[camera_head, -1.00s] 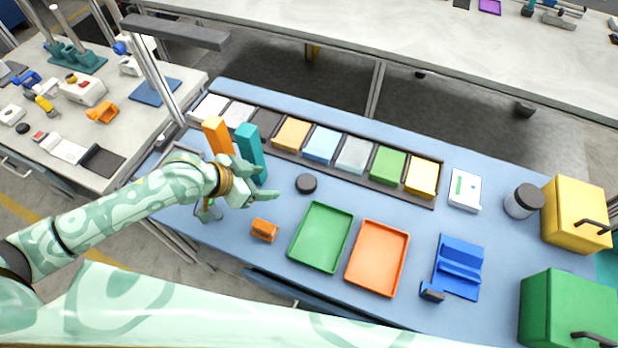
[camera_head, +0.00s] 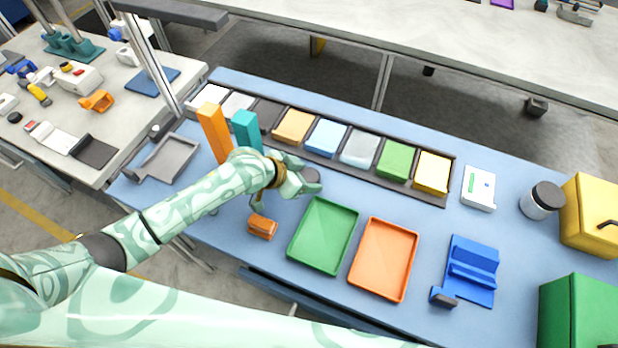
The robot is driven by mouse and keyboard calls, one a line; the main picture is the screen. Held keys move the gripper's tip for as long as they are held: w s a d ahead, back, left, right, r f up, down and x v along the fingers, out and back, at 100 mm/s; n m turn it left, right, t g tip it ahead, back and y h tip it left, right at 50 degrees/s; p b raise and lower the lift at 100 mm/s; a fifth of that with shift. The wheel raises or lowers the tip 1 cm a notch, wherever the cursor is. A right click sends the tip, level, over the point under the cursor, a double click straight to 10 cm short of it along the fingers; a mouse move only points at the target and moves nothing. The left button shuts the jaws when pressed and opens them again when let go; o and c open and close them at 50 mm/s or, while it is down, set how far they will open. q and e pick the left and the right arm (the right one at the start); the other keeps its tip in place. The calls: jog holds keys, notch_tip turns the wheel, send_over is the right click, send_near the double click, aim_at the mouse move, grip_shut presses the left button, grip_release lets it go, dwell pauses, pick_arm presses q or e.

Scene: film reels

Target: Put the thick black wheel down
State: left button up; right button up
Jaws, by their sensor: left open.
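The thick black wheel (camera_head: 312,174) lies on the blue bench top, between the row of coloured bins and the green tray (camera_head: 299,263). My left gripper (camera_head: 297,188) is open right at the wheel, and its fingers cover part of it. I cannot tell whether the fingers touch the wheel. My right gripper is not in view.
An orange tray (camera_head: 355,283) is right of the green tray. A small orange block (camera_head: 262,227) lies below my left gripper. Tall orange (camera_head: 213,130) and teal (camera_head: 247,130) blocks stand behind my left forearm. A blue holder (camera_head: 470,272) is at the right.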

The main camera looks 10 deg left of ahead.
pick_arm(q)
jog(key=c, duration=0.9)
jog(key=shift+o, duration=0.2)
jog(key=shift+r, duration=0.15)
